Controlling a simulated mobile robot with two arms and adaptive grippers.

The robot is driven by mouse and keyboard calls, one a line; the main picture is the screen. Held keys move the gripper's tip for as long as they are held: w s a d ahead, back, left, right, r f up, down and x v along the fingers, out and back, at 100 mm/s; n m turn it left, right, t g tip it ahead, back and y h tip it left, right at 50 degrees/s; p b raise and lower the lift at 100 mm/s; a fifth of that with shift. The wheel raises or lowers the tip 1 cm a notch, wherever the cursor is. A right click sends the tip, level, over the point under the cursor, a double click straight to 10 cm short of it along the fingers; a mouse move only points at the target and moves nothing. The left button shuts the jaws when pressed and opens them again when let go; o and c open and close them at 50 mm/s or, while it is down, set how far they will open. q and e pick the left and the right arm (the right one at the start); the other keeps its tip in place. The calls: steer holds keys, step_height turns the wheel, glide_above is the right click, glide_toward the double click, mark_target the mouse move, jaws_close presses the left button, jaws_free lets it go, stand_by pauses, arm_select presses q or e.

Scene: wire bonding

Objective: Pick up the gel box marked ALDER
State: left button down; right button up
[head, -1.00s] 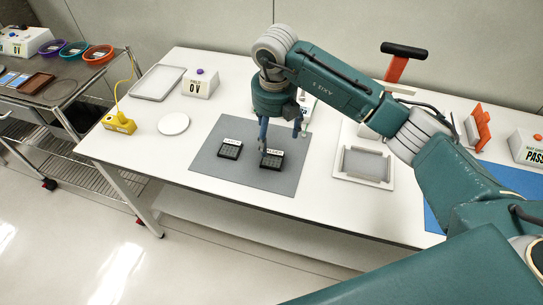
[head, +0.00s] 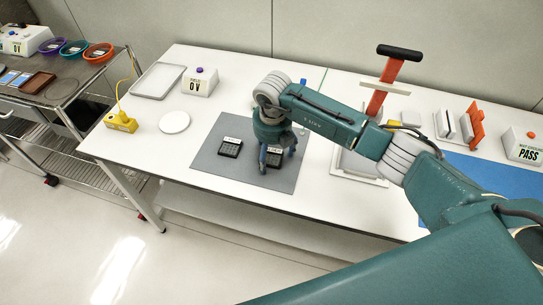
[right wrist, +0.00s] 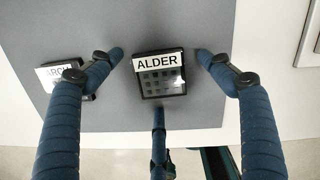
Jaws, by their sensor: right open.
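The gel box marked ALDER (right wrist: 160,76) is a dark box with a white label and a grid of pockets. It lies flat on the grey mat (right wrist: 200,113). In the head view the ALDER box (head: 274,158) is partly hidden by my right gripper (head: 276,163). In the right wrist view my right gripper (right wrist: 160,72) is open, with blue fingers spread left, right and below the box and gaps visible around it. A second box (right wrist: 62,76), with "ARCH" readable on its label, lies to the left, partly behind a finger. My left gripper is not in view.
The second box (head: 230,148) lies close beside on the mat. A pale framed tray (head: 350,170) is right of the mat.

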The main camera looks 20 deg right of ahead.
steer(key=c, duration=1.2)
steer(key=shift+r, duration=0.1)
